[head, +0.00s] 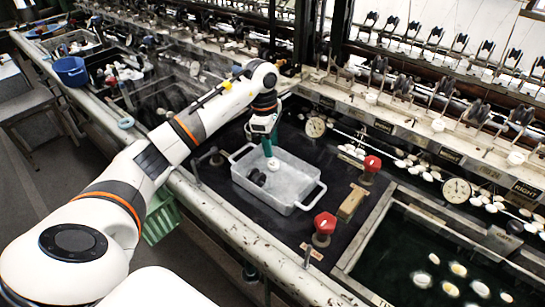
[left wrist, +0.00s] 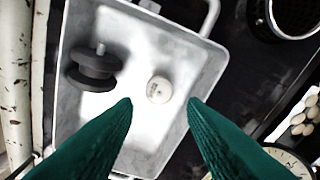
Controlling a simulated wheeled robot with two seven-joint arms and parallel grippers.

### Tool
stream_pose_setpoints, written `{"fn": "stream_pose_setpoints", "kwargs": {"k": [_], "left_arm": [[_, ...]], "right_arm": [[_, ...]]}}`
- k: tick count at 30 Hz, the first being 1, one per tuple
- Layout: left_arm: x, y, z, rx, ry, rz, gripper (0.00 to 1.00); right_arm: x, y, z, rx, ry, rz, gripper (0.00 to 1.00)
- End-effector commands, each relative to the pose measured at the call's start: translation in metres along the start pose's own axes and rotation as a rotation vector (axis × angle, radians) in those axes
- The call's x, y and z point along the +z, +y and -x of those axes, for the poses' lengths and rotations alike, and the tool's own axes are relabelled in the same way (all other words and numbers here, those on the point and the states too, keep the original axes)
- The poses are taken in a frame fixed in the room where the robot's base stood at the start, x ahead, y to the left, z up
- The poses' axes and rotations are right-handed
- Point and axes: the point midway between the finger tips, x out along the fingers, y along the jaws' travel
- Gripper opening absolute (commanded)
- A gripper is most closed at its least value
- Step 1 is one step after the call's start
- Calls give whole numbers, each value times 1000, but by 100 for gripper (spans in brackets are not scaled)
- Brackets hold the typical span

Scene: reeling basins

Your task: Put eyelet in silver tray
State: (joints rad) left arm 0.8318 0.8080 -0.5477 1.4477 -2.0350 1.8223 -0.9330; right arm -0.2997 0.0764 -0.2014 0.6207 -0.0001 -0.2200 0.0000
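The silver tray (head: 301,206), a grey metal pan with a handle at each end, sits on the dark bench top; its inside fills the middle of the left wrist view (left wrist: 70,45). A small round white piece, which looks like the eyelet (left wrist: 159,89), appears inside the tray and also shows in the head view (head: 273,164). My left gripper (head: 269,146) points down over the tray. In the left wrist view its green fingers (left wrist: 161,102) are spread wide, with the white piece just beyond the gap and touching neither finger. My right gripper is out of view.
A dark spool (head: 258,178) lies in the tray's left part. Red valve knobs (head: 325,223) and a wooden block (head: 352,203) stand to the tray's right. A water basin (head: 410,262) is further right.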

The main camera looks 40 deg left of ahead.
Motion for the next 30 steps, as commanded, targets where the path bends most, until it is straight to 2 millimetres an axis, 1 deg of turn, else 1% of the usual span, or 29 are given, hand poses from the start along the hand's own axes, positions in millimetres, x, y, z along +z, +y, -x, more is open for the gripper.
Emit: {"fn": "stream_pose_setpoints", "kwargs": {"k": [1, 3, 6, 9, 12, 30], "left_arm": [[0, -1, 11, -4, 0, 0, 38], [0, -1, 26, -5, 0, -1, 38], [0, 0, 43, -3, 0, 0, 38], [0, 0, 55, -1, 0, 0, 38], [0, 0, 62, 0, -1, 0, 38], [0, 0, 65, 2, 0, 0, 38]], "right_arm": [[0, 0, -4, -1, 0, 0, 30], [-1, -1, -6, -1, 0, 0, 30], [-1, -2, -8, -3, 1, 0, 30], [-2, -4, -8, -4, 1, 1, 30], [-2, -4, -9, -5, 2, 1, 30], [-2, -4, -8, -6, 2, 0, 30]]}}
